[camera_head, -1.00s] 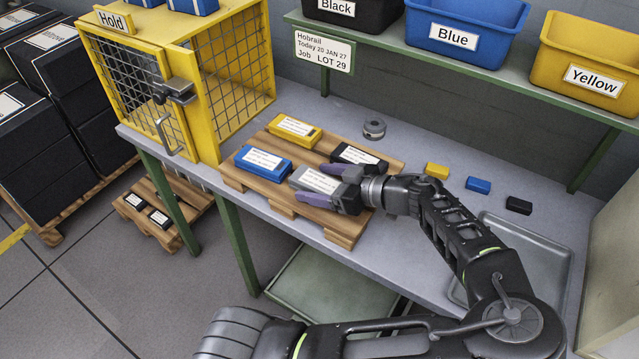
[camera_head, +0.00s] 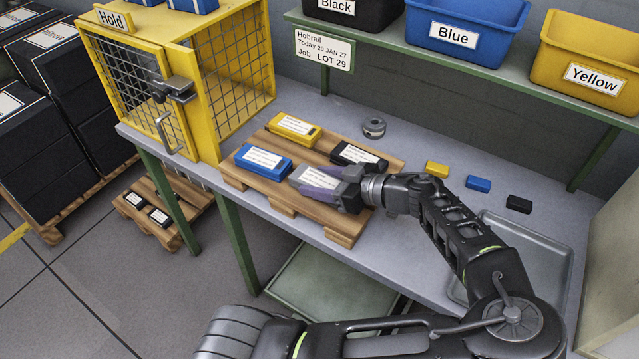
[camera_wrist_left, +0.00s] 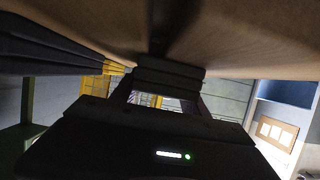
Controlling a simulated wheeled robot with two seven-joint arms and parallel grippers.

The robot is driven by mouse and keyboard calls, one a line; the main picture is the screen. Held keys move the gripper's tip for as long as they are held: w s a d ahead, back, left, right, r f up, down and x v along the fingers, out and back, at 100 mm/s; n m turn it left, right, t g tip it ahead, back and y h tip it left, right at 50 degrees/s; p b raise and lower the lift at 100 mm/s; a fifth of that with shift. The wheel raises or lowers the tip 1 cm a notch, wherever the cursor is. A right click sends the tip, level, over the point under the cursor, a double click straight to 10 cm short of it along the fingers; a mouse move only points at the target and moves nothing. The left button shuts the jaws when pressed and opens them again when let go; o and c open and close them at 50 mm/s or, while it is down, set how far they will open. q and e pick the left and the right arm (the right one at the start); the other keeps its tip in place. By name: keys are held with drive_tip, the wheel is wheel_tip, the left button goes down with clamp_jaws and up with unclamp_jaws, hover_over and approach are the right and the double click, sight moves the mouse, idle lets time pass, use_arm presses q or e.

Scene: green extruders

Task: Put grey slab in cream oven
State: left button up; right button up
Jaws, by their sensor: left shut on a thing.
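The grey slab (camera_head: 307,176) with a white label lies on the wooden pallet (camera_head: 345,228) on the bench in the head view. My left gripper (camera_head: 322,181) is shut on the grey slab, its purple fingers along the two long sides. I cannot tell whether the slab still touches the pallet. The slab cannot be made out clearly in the left wrist view. A cream panel (camera_head: 612,265) stands at the right edge of the head view; I cannot tell whether it is the oven. My right gripper is not in view.
Blue (camera_head: 263,160), yellow (camera_head: 294,128) and black (camera_head: 358,156) slabs lie close around on the pallet. A yellow mesh cage (camera_head: 235,75) marked Hold stands at left. A metal tray (camera_head: 560,255) and small coloured blocks (camera_head: 478,184) lie at right.

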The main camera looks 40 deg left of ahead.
sight(320, 180)
use_arm(q)
clamp_jaws()
drive_tip(key=shift+r, duration=0.15)
wheel_tip(320, 180, up, 10)
drive_tip(key=shift+f+b, duration=0.1)
drive_tip(key=shift+b, duration=0.2)
idle(0.4)
idle(0.4)
